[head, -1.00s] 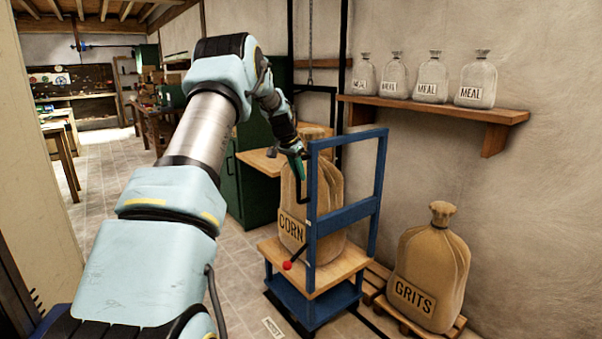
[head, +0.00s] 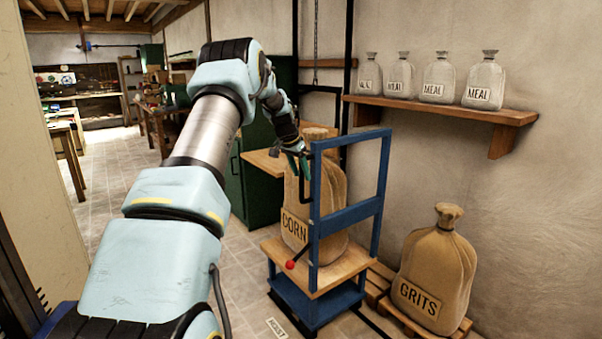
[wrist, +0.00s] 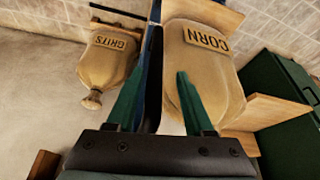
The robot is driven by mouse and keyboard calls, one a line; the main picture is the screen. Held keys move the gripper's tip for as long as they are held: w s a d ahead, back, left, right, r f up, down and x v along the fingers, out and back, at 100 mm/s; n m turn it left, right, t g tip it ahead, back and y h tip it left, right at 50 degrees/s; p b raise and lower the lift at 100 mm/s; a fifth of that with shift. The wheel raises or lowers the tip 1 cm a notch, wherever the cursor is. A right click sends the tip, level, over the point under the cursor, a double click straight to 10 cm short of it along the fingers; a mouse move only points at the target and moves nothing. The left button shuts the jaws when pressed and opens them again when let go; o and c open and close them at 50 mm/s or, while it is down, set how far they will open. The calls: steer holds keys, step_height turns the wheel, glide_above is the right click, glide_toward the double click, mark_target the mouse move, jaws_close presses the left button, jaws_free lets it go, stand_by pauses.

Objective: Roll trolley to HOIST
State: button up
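The trolley has a blue frame (head: 348,216) and a wooden deck (head: 325,277). It stands upright at centre right in the head view. A tan CORN sack (head: 328,222) stands on its deck. My gripper (head: 299,164) is at the upper left of the frame, close to the sack. In the wrist view the green fingers of my gripper (wrist: 161,85) are apart. A dark upright bar of the trolley (wrist: 153,75) shows between them; I cannot tell whether they touch it. A small white floor label (head: 277,328), seemingly reading HOIST, lies by the trolley's near left foot.
A GRITS sack (head: 434,272) sits on a low pallet (head: 455,331) just right of the trolley. A shelf (head: 440,108) of MEAL sacks is on the wall. A green cabinet (head: 233,188) stands behind. The tiled floor (head: 120,185) at left is open. A chain (head: 316,45) hangs above.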

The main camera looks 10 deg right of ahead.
steer(key=b+v, duration=0.2)
steer(key=v, duration=0.9)
steer(key=shift+f, duration=0.15)
steer(key=s+a+f+n+y, duration=0.1)
steer(key=s+a+f+n, duration=0.2)
steer(key=s, duration=1)
steer(key=s+a+f+n+g+y, duration=0.1)
steer(key=s+a+f+n, duration=0.2)
steer(key=s+a, duration=0.4)
steer(key=s+a+f+n+y, duration=0.1)
steer(key=s+a+f, duration=0.4)
steer(key=s, duration=1.4)
steer(key=shift+a+f+n, duration=0.4)
steer(key=shift+a+n, duration=0.05)
steer(key=shift+n, duration=0.45)
steer(key=shift+s, duration=0.1)
